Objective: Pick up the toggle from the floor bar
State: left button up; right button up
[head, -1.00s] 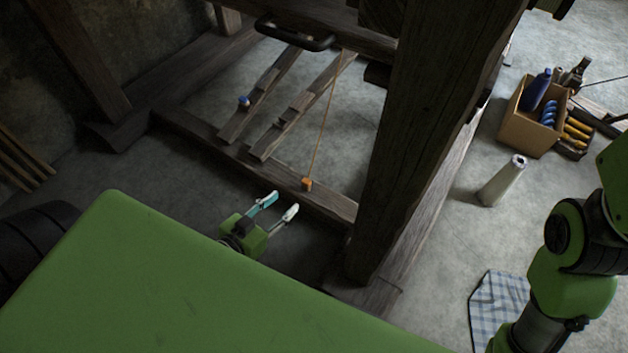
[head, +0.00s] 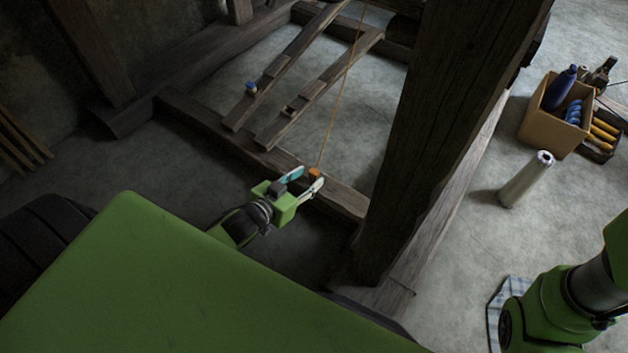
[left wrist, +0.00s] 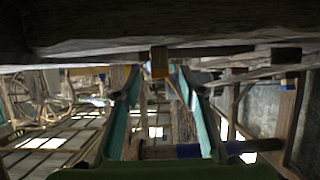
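The toggle (head: 314,172) is a small orange block on the dark wooden floor bar (head: 230,141), with a thin tan cord rising from it. My left gripper (head: 306,179) is open, with its fingertips at the toggle. In the left wrist view the toggle (left wrist: 159,62) shows between the two tips of the left gripper (left wrist: 158,76), with a gap on each side. It appears in front of the dark beam there. How deep it lies between the fingers is hard to tell. My right gripper is out of view.
A thick wooden post (head: 445,130) stands right of the left gripper. Two treadles (head: 325,90) slope up behind the bar, one with a blue piece (head: 251,87). A cardboard box (head: 550,125) and a pale cone-like roll (head: 526,180) stand on the right floor.

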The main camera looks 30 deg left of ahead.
aim_at(314, 176)
pick_arm(q)
jog(key=shift+b+x, duration=0.6)
jog(key=shift+x, duration=0.75)
jog(key=shift+s, duration=0.1)
jog(key=shift+c, duration=0.5)
jog(key=c, duration=0.8)
jog(key=shift+o, duration=0.2)
